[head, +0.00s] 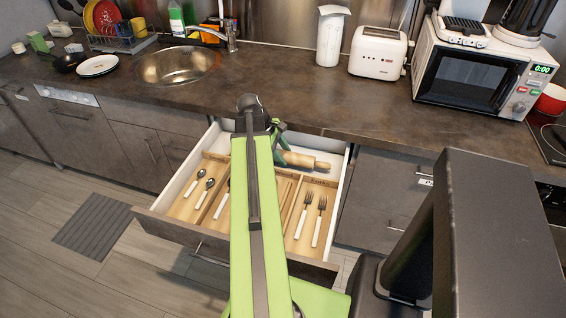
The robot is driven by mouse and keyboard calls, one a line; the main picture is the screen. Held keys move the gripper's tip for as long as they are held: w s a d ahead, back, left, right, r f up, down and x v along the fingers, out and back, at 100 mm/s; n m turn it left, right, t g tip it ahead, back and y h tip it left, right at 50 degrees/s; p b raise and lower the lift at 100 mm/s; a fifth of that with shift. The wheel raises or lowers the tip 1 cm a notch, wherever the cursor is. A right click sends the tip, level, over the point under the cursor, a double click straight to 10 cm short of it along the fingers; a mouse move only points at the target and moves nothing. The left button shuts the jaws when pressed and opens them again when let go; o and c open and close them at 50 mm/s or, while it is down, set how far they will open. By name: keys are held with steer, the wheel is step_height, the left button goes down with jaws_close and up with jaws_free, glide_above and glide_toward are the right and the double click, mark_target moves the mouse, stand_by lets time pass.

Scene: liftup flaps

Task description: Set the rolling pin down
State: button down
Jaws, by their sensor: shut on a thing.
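The wooden rolling pin (300,160) shows at the back of the open drawer (163,215), to the right of my green arm. Its right handle is clear to see. Its left end is hidden behind my arm. My gripper (281,150) is at the pin's left part, mostly hidden by the arm, and is shut on it. The pin lies roughly level over the rear of the drawer. I cannot tell whether it touches the drawer's tray or hangs just above it.
The drawer's wooden divider holds spoons (205,188) on the left and forks (320,208) on the right. The counter (300,88) edge runs just behind the drawer. A toaster (380,52), a microwave (470,77) and a sink (176,66) are on the counter.

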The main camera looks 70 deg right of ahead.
steer(key=shift+f+b, duration=0.3)
steer(key=shift+f, duration=0.65)
steer(key=shift+r, duration=0.25)
steer(key=shift+f, duration=0.2)
steer(key=c, duration=1.1)
jaws_free()
steer(key=shift+o, duration=0.2)
steer(key=shift+w+a+r+p, duration=0.1)
steer(key=shift+r+p, duration=0.55)
steer(key=p+v, duration=1)
steer(key=v, duration=0.1)
